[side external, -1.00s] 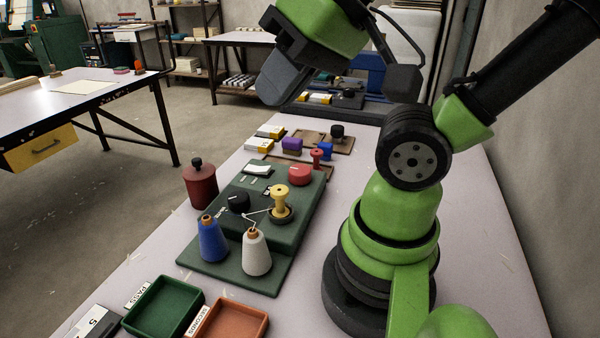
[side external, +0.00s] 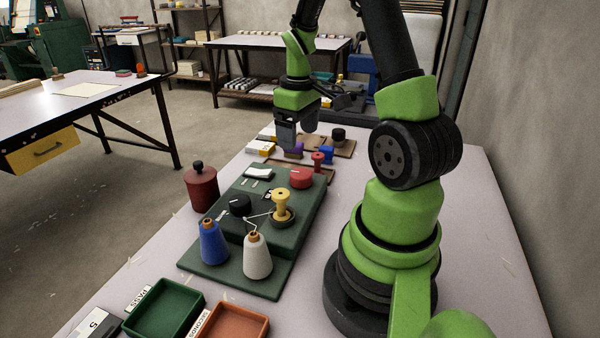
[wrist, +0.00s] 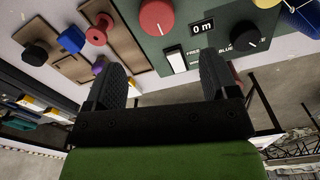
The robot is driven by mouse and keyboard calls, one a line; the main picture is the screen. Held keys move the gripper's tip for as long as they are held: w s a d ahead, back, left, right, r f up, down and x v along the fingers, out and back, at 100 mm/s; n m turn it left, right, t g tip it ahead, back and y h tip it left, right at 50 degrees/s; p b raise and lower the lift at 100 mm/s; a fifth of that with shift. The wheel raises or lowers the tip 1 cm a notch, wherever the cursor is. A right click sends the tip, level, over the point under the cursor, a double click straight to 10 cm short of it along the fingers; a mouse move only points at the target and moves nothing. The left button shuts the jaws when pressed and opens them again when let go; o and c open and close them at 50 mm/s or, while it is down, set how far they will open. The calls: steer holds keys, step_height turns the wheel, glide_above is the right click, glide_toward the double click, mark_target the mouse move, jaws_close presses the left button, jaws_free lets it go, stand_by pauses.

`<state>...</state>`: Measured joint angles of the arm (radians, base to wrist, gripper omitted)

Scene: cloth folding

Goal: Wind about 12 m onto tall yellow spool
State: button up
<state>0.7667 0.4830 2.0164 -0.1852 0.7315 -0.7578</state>
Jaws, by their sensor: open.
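The yellow spool (side external: 281,201) stands upright on a dark round seat on the green winding machine (side external: 296,216). A white thread cone (side external: 257,256) and a blue one (side external: 213,242) stand at the near end. A thin wire or thread runs between the white cone and the spool; which one, I cannot tell. The machine has a red knob (side external: 301,176) and a black knob (side external: 239,204). In the wrist view its display (wrist: 203,26) reads 0 m, beside a white switch (wrist: 176,61). My gripper (side external: 298,140) points down, open and empty, beyond the machine's far end; its fingers (wrist: 162,82) are spread apart.
Wooden boards (side external: 344,148) behind the machine hold a red spool (side external: 317,160), a blue piece (side external: 326,150), a purple piece and a black knob (side external: 338,134). A dark red canister (side external: 200,187) stands left. Green (side external: 163,309) and orange (side external: 233,322) trays lie nearest.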

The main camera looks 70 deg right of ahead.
mark_target(300, 172)
steer(key=shift+s+d+f, duration=0.15)
steer(key=shift+d+f, duration=0.05)
steer(key=shift+f, duration=0.6)
step_height(300, 172, down, 9)
steer(key=shift+r, duration=0.1)
steer(key=c, duration=0.9)
